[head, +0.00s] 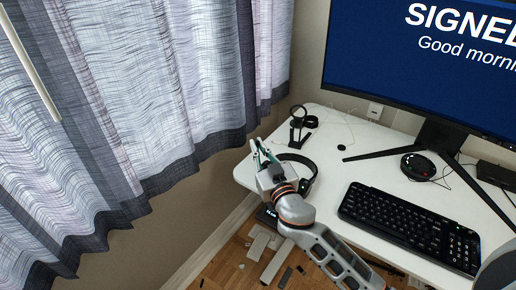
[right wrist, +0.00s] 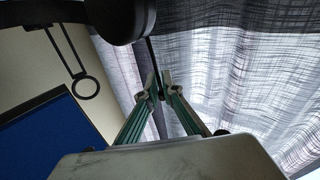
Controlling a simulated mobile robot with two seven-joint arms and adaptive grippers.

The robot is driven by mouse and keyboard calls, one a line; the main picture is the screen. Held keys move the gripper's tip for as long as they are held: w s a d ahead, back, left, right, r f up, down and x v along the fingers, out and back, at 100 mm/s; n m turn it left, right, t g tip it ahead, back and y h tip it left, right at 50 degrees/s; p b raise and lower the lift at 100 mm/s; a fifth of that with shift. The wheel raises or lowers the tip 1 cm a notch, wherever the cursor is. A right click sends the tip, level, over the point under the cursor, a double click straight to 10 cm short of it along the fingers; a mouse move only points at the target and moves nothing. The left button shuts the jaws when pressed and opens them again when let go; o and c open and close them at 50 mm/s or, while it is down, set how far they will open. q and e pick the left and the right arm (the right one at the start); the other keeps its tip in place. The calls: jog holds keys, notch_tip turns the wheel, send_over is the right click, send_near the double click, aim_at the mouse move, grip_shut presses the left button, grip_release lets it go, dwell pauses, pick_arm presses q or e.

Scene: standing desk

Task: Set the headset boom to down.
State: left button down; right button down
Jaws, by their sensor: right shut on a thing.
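The black headset (head: 307,161) is at the left end of the white desk, partly hidden by my right gripper. In the right wrist view a dark round ear cup (right wrist: 122,18) shows at the top, with the thin black boom (right wrist: 152,58) running from it to my fingertips. My right gripper (head: 264,153) is beside the headset near the desk's left edge. In the right wrist view its green-grey fingers (right wrist: 161,92) are closed on the boom near its end. My left gripper is not in view.
A black stand with a ring (head: 298,113) is behind the headset on the desk (head: 335,150). A keyboard (head: 410,222), a monitor (head: 425,60) and a round black device (head: 418,166) are to the right. A curtain (head: 150,90) hangs to the left.

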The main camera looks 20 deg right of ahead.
jog(key=c, duration=2.2)
grip_release()
jog(key=s, duration=1.2)
jog(key=shift+d+f, duration=0.4)
